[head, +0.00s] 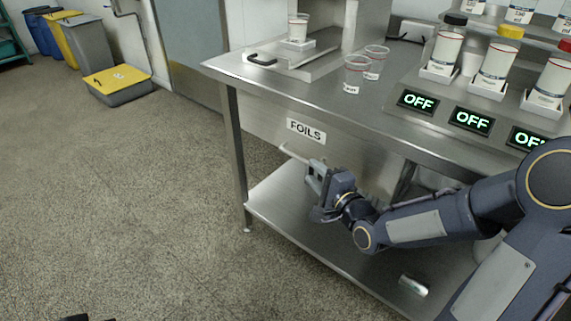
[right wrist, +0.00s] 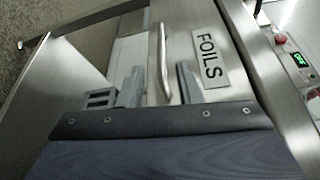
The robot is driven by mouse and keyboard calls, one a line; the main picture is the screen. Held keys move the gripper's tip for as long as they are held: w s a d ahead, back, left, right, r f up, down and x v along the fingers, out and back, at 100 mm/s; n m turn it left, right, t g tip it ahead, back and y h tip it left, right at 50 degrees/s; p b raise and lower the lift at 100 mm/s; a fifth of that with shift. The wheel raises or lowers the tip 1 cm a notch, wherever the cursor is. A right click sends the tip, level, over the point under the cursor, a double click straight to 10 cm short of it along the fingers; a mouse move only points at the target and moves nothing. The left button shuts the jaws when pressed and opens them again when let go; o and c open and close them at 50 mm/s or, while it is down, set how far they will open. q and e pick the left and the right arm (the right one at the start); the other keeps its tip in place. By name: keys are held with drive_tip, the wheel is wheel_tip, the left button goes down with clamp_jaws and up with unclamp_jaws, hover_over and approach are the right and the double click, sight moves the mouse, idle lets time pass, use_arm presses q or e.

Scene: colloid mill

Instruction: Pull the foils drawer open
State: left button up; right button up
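The foils drawer (head: 265,123) sits under the worktop with its front flush, so it looks closed. It bears a white FOILS label (head: 306,131), which also shows in the right wrist view (right wrist: 209,60). Its pale bar handle (head: 293,153) runs below the label. My right gripper (head: 315,172) is at the handle's right part. In the right wrist view the handle (right wrist: 160,55) lies between its two spread fingers, with gaps visible on both sides. A small dark shape at the head view's bottom left edge may be my left gripper; its fingers are hidden.
The steel table (head: 225,72) has a lower shelf (head: 300,230) with a small cylinder (head: 413,286) lying on it. Clear cups (head: 356,73), lidded jars (head: 446,50) and OFF displays (head: 417,102) are on top. The floor left of the table is clear; bins (head: 117,84) stand far back.

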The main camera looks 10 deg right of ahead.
sight(299, 157)
drive_tip(key=b+x, duration=0.1)
drive_tip(key=x, duration=0.6)
drive_tip(key=shift+w+a+r, duration=0.1)
drive_tip(key=shift+w+a, duration=0.05)
drive_tip(key=shift+w, duration=0.25)
drive_tip(key=shift+c, duration=0.2)
clamp_jaws()
